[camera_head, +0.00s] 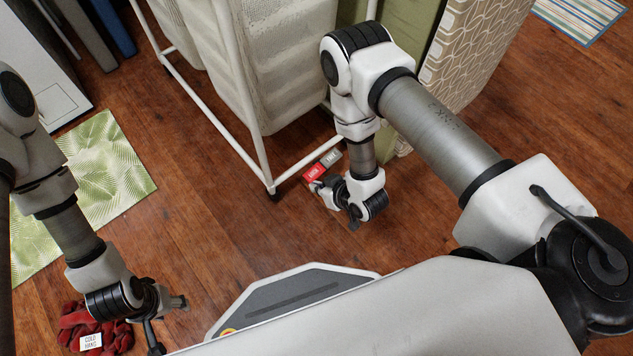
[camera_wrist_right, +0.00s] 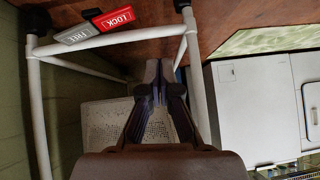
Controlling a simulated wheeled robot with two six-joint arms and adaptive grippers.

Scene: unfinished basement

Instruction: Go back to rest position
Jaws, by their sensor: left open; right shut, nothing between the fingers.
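My left gripper (camera_head: 168,326) hangs at the lower left of the head view, open and empty. It is just right of a dark red cloth bundle with a white "COLD HANG" label, apart from it as far as I can tell. My right gripper (camera_head: 354,217) is low beside the cart's lower frame, mostly hidden by its own wrist in the head view. In the right wrist view its fingers (camera_wrist_right: 152,70) are together with nothing between them. A red LOCK tab (camera_head: 314,172) and a grey FREE tab (camera_head: 331,158) sit beside it on the cart's foot bar.
The white-framed cart (camera_head: 235,118) with pale fabric bags stands close to my right gripper. A patterned panel (camera_head: 467,50) is behind my right arm. A leaf-print mat (camera_head: 108,170) and a white appliance (camera_head: 40,75) are at left. Wooden floor between is clear.

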